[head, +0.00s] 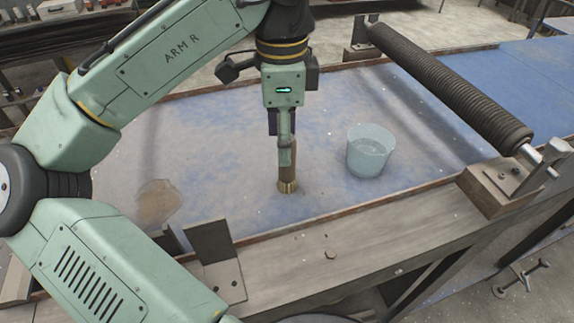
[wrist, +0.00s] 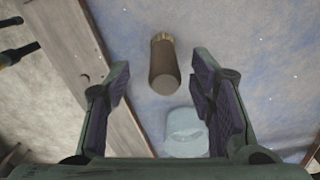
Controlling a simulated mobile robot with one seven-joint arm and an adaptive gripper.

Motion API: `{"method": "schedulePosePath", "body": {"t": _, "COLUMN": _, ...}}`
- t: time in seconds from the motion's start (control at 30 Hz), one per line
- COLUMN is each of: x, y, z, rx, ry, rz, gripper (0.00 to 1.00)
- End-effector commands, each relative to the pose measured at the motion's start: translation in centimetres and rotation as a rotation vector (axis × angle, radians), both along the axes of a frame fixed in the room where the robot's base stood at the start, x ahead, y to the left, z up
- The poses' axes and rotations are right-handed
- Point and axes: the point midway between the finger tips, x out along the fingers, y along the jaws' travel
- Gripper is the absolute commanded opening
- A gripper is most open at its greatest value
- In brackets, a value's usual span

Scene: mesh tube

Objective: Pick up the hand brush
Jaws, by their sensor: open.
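The hand brush (head: 288,186) stands upright on the blue, worn work surface, with its brown handle up and its pale bristle end down. In the wrist view the brush (wrist: 164,68) lies between and beyond the two fingers. My gripper (head: 285,150) points straight down at the brush, and a finger hides part of the handle in the head view. In the wrist view my gripper (wrist: 160,85) is open, with clear gaps on both sides of the brush. I cannot tell how far the fingertips reach down along the handle.
A translucent cup (head: 368,152) stands to the right of the brush; it also shows in the wrist view (wrist: 186,128). A dark ribbed roller (head: 450,85) spans the surface at right. A metal bracket (head: 215,255) stands on the wooden front rail (head: 330,235). A brownish patch (head: 157,200) lies at left.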

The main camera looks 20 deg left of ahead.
Motion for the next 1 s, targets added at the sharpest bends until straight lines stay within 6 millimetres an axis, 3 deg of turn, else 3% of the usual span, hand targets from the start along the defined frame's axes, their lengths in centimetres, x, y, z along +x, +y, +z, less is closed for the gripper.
{"method": "schedulePosePath", "body": {"t": 0.27, "x": 0.1, "y": -0.1, "z": -1.9, "rx": 0.000, "ry": -0.001, "rz": 0.002, "gripper": 0.50}}
{"method": "schedulePosePath", "body": {"t": 0.63, "x": 0.6, "y": -0.3, "z": -6.3, "rx": 0.002, "ry": -0.003, "rz": 0.004, "gripper": 0.50}}
{"method": "schedulePosePath", "body": {"t": 1.0, "x": 0.6, "y": -0.3, "z": -6.4, "rx": 0.000, "ry": -0.001, "rz": 0.003, "gripper": 0.47}}
